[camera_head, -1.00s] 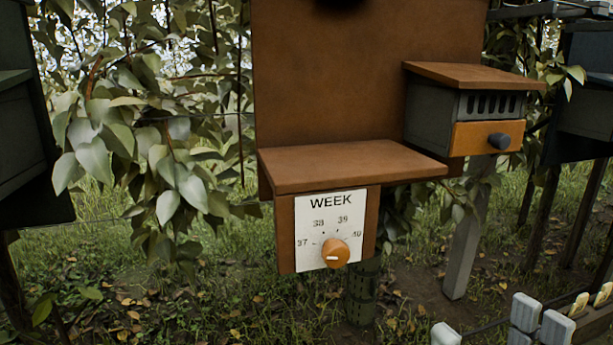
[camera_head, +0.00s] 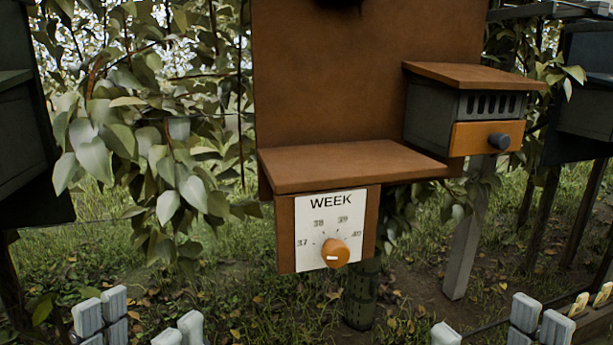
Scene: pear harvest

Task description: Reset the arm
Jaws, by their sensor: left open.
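A round orange knob (camera_head: 335,253) sits on a white dial plate (camera_head: 313,219) marked WEEK, with 37, 38, 39 and 40 around it. A short white mark shows on the knob's front; which number it indicates I cannot tell. My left gripper (camera_head: 143,322) shows at the bottom left edge, its pale grey fingers apart with nothing between them. It is left of and below the dial, touching nothing I can see. My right gripper (camera_head: 488,328) is at the bottom right edge, with pale finger pads apart and nothing visible between them. Both grippers are cut off by the frame.
A brown shelf (camera_head: 345,167) juts out above the dial, with a brown board (camera_head: 335,90) behind it. At right is a small box with an orange drawer (camera_head: 478,137) and a dark knob. Leafy branches (camera_head: 150,140) fill the left. Open space lies before the dial.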

